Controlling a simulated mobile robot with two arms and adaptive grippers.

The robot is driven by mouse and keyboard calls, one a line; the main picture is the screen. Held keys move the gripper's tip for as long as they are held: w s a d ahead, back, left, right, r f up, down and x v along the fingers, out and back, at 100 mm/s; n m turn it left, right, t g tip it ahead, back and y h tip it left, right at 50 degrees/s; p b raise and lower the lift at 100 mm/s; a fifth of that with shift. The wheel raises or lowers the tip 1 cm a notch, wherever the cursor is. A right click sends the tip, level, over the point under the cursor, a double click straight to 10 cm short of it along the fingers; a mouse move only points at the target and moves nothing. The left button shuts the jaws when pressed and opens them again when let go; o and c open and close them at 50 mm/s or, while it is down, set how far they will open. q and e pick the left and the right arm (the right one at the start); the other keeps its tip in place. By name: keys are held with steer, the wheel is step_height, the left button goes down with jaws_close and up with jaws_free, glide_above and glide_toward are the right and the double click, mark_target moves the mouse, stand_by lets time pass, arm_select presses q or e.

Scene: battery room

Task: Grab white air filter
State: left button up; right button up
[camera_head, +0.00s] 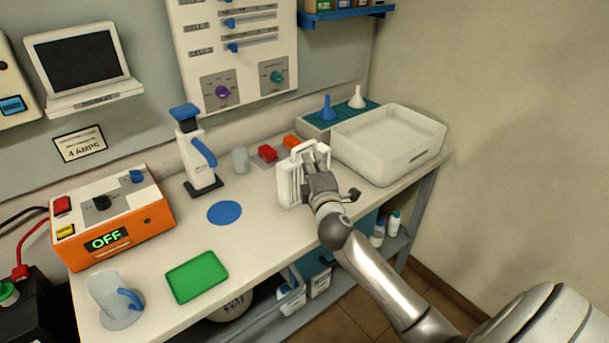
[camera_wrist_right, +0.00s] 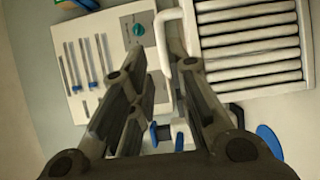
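The white air filter (camera_head: 287,185) stands upright on the workbench near its right part, with a handle on top. In the right wrist view its slatted face (camera_wrist_right: 250,45) fills the upper right, and its white handle shows between my fingertips. My right gripper (camera_head: 314,160) is at the filter's right side, up by the handle. In the wrist view the right gripper (camera_wrist_right: 158,52) has its two fingers apart, around or just short of the handle; contact cannot be told. The gripper hides part of the filter in the head view. My left gripper is out of view.
A white bin (camera_head: 415,157) stands close behind and right of the filter.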

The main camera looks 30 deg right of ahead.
mark_target(304, 145)
steer(key=shift+a+f+p+x, duration=0.1)
steer(key=shift+p+x, duration=0.3)
steer(key=shift+x, duration=2)
steer(key=shift+a+f+p+x, duration=0.1)
steer(key=shift+p+x, duration=0.25)
steer(key=shift+x, duration=2.05)
steer(key=shift+w, duration=0.1)
jaws_close()
steer(key=shift+r, duration=0.1)
